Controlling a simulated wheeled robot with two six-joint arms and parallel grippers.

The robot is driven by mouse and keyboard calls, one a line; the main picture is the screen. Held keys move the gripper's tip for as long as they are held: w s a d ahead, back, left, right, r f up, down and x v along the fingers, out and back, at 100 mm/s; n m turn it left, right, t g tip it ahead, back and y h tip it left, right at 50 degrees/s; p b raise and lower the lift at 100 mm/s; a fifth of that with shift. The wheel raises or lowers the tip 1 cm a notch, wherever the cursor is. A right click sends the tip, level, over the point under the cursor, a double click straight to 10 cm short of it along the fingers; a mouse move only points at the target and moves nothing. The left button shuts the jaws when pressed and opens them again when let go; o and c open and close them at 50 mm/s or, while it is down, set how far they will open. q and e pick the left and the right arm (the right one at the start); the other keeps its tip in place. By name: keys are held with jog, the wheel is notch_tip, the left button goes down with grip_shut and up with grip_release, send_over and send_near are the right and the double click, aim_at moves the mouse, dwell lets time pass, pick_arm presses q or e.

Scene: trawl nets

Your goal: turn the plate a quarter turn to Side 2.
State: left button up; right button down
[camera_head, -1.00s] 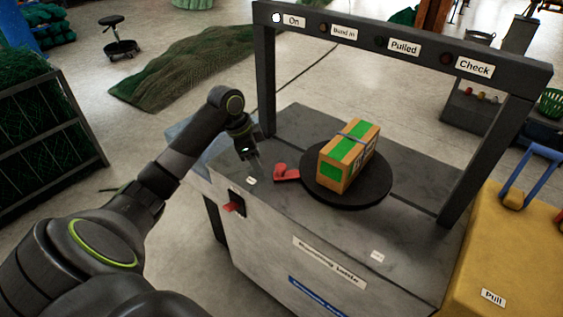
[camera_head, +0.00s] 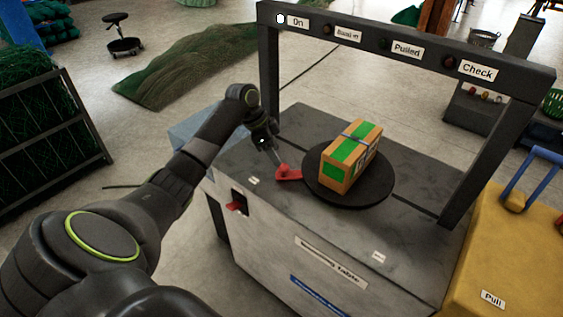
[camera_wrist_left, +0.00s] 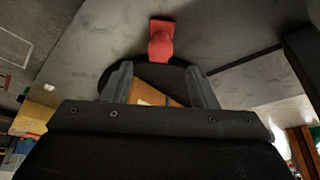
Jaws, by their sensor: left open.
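The round black plate (camera_head: 340,200) lies on the grey bundling table (camera_head: 240,165). It carries an orange-brown box (camera_head: 350,158) with green panels and a band around it. A red tab (camera_head: 288,173) sits at the plate's left edge; it also shows in the left wrist view (camera_wrist_left: 161,40). My left gripper (camera_head: 275,157) is open and empty, just above and left of the red tab. In the left wrist view, the open jaws (camera_wrist_left: 160,82) show the dark plate (camera_wrist_left: 148,72) and a corner of the box (camera_wrist_left: 150,95) between them. Contact with the tab cannot be told. My right gripper is out of view.
A dark frame (camera_head: 405,48) with labelled lamps arches over the table; the "On" lamp is lit white. A red switch (camera_head: 237,207) is on the table's front side. A yellow cart (camera_head: 500,265) with a blue handle stands at the right. Green netting (camera_head: 190,65) lies on the floor behind.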

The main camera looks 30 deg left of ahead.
aim_at(283, 166)
pick_arm(q)
jog(key=x, duration=0.6)
jog(key=shift+c, duration=0.4)
grip_shut()
